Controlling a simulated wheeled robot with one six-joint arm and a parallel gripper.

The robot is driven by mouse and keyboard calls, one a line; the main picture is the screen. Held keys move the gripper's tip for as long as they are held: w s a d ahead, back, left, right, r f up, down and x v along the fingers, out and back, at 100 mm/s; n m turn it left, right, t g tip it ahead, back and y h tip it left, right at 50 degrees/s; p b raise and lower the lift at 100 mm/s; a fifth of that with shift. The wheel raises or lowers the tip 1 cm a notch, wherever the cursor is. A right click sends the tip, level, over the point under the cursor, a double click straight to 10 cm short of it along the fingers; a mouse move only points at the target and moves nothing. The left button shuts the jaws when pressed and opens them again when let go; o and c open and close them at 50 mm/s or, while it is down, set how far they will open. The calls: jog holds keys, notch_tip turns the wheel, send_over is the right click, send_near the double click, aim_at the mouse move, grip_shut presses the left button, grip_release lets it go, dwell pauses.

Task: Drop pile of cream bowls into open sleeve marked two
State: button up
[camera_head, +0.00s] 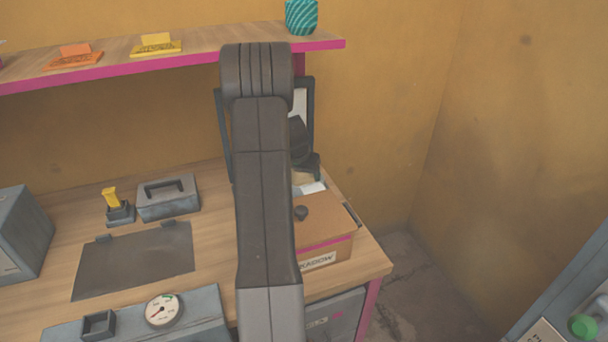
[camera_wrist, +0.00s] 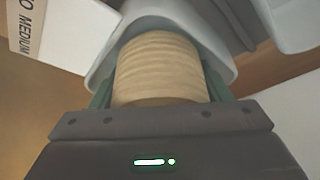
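The pile of cream bowls (camera_wrist: 156,68) shows in the wrist view as a ribbed cream stack, between the green fingers of my gripper (camera_wrist: 158,90), which appear to press its sides. Beyond it, the pale grey rim of a sleeve (camera_wrist: 222,62) surrounds the far end of the pile. I cannot tell how deep the pile is inside. A white label (camera_wrist: 62,28) at upper left reads "O MEDIUM", its start cut off. In the head view my arm hides most of this area; a small cream patch (camera_head: 301,176) shows beside it, under my dark wrist.
A brown box (camera_head: 325,225) with a knob stands at the bench's right end. A grey handled block (camera_head: 168,197), a dark plate (camera_head: 135,262) and a gauge (camera_head: 162,310) lie left. A shelf (camera_head: 200,42) with a teal cup (camera_head: 301,16) runs above.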

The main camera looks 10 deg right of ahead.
jog(key=shift+r, duration=0.1)
jog(key=shift+r, duration=0.25)
jog(key=v, duration=1.1)
jog(key=shift+s+a+r+b, duration=0.15)
jog(key=shift+a+r+b, duration=0.05)
jog(key=shift+r+b, duration=0.1)
